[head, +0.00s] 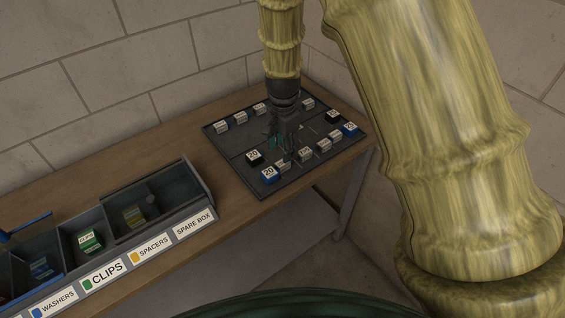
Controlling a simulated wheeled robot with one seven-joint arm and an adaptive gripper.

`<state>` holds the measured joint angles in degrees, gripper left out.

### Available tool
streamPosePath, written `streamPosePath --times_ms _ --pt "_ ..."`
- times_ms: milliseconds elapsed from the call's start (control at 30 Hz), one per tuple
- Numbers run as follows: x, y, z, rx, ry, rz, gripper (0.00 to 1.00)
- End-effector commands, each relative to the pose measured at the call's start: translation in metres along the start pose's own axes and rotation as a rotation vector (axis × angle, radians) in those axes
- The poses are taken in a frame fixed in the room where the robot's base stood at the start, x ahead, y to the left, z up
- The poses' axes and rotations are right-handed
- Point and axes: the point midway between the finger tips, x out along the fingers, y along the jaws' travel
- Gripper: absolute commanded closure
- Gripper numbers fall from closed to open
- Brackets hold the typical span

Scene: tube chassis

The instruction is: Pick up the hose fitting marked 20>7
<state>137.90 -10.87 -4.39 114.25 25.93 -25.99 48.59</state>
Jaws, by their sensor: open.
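Small fittings in black, blue and silver-grey stand on a dark square tray (232,163). A black fitting (254,157) and a blue fitting (269,175) near the tray's left front corner each show a white label reading about "20". Another black fitting (333,117) and a blue fitting (350,129) stand at the right. The full marking 20>7 cannot be read on any of them. My gripper (285,142) points down over the middle of the tray, its jaws open. It hides part of the tray, and its exact height above the fittings cannot be told.
The tray lies on a wooden bench (155,150) against a block wall. A row of dark bins labelled washers, clips (105,273), spacers and spare box stands along the bench's front left. Silver-grey fittings (324,145) stand close around my gripper.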

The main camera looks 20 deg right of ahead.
Motion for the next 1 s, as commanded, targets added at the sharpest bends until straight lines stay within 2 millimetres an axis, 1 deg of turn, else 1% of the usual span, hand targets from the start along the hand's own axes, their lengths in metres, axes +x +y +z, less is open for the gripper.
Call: streamPosePath --times_ms 133,367,800,1000 --pt "0.011 0.000 0.001 -0.001 0.000 0.001 0.48" --pt "0.018 0.000 0.002 -0.003 -0.001 0.001 0.48" --pt "0.057 0.002 0.002 -0.003 0.000 0.002 0.48" --pt "0.066 0.001 0.002 -0.003 0.001 0.000 0.48"
